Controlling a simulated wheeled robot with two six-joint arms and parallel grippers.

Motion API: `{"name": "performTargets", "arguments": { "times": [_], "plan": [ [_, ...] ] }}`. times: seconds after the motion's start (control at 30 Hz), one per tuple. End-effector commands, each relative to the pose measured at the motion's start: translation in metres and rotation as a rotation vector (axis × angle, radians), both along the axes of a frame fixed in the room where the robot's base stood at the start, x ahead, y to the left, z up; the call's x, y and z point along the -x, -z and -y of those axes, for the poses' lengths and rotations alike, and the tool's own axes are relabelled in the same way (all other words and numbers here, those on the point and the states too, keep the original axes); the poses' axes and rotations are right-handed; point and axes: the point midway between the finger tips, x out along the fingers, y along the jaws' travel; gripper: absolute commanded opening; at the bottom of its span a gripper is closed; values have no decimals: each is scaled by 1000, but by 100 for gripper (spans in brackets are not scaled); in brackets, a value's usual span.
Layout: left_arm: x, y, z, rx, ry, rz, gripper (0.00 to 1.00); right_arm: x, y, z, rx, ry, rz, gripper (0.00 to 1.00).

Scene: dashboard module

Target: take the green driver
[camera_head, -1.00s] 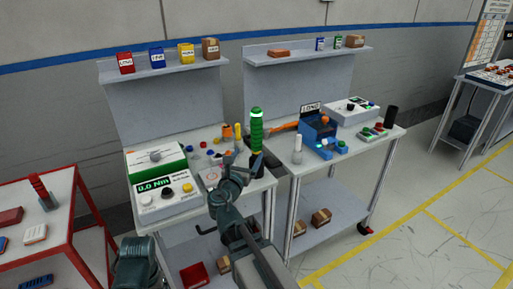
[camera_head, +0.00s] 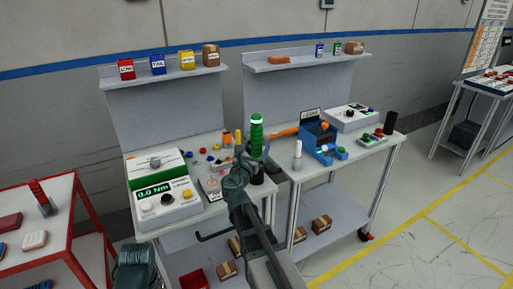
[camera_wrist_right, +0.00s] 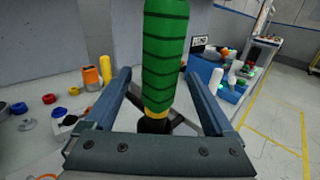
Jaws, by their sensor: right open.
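The green driver (camera_head: 257,137) stands upright on the bench, with a ribbed green grip and a dark lower end. It fills the middle of the right wrist view (camera_wrist_right: 165,50), where a yellow ring shows near its base. My right gripper (camera_head: 246,170) is open. In the wrist view its two fingers (camera_wrist_right: 162,78) lie one on each side of the driver, with gaps on both sides. The gripper hides part of the driver's lower end in the head view.
A torque tester (camera_head: 167,201) reading 0.0 Nm and a green-white box (camera_head: 155,165) stand left on the bench. Small coloured parts lie behind the gripper. An orange and a yellow cylinder (camera_wrist_right: 106,69) stand left of the driver. A blue fixture (camera_head: 322,143) is to the right.

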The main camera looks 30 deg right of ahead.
Motion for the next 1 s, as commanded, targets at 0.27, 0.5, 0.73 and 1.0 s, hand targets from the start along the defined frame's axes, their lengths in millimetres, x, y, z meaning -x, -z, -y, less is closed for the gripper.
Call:
{"name": "performTargets", "arguments": {
  "times": [0.27,0.5,0.73,1.0],
  "plan": [
    [0,1,0,0,0,0,78,-28,1,26,0,2,0,89],
    [0,1,0,0,0,0,78,-35,1,35,0,0,0,89],
    [0,1,0,0,0,0,78,-35,1,35,0,0,0,65],
    [0,1,0,0,0,0,78,-35,1,35,0,1,0,17]
  ]
}}
